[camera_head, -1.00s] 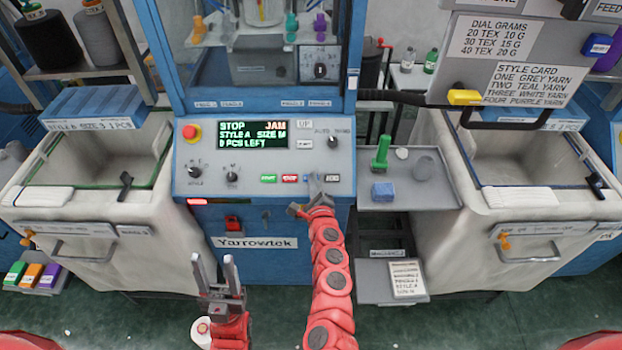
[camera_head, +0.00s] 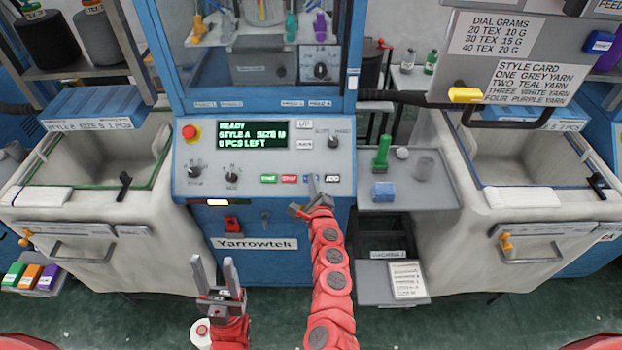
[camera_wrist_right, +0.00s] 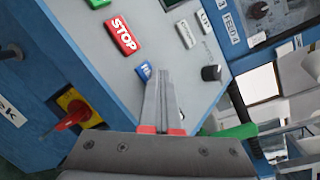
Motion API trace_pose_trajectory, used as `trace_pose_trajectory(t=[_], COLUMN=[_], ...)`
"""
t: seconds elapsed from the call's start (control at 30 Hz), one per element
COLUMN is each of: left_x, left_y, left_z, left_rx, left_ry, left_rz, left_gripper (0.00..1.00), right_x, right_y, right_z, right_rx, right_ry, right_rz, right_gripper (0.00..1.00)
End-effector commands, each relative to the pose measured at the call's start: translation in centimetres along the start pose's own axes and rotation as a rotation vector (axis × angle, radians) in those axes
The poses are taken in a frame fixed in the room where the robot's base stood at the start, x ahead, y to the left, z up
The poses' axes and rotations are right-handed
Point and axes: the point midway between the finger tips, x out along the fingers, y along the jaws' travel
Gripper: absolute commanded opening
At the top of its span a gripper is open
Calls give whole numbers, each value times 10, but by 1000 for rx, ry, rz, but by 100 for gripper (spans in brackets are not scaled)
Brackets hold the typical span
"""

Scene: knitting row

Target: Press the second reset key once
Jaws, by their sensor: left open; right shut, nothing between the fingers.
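The machine's control panel (camera_head: 262,160) carries a row of keys: green, red STOP (camera_head: 289,179), blue and black. The blue key (camera_wrist_right: 143,71) lies at the fingertips of my right gripper (camera_wrist_right: 162,78) in the wrist view, partly hidden by them. Its label is mostly covered. My right gripper is shut and empty, and in the head view its tips (camera_head: 313,183) are over the blue key. I cannot tell whether they touch it. The display (camera_head: 240,134) reads READY, style A. My left gripper (camera_head: 213,265) is open and empty, low in front of the machine.
A red emergency button (camera_head: 190,132) and dials sit on the panel. A red switch (camera_head: 232,224) is below. A grey shelf (camera_head: 435,192) with a green spool and blue block stands right of the panel. Fabric bins (camera_head: 85,225) flank the machine.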

Motion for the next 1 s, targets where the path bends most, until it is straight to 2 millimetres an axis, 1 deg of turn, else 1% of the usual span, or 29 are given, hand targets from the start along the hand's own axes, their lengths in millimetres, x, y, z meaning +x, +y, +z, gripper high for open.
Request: trace_pose_trajectory(t=[0.23, 0.53, 0.87, 1.0], left_x=[2, 14, 14, 20], left_y=[0, -1, -1, -1], left_z=[0, -2, -2, -4], left_rx=[0, 0, 0, 0], left_ry=[0, 0, 0, 0], left_rz=[0, 0, 0, 0], left_gripper=[50, 50, 50, 50], right_x=[-1, -11, -11, -15], right_y=[-1, -9, -8, -12], right_z=[1, 7, 7, 12], right_rx=[0, 1, 0, 0], right_ry=[1, 2, 1, 1], right_rz=[0, 0, 0, 0], right_gripper=[0, 0, 0, 0])
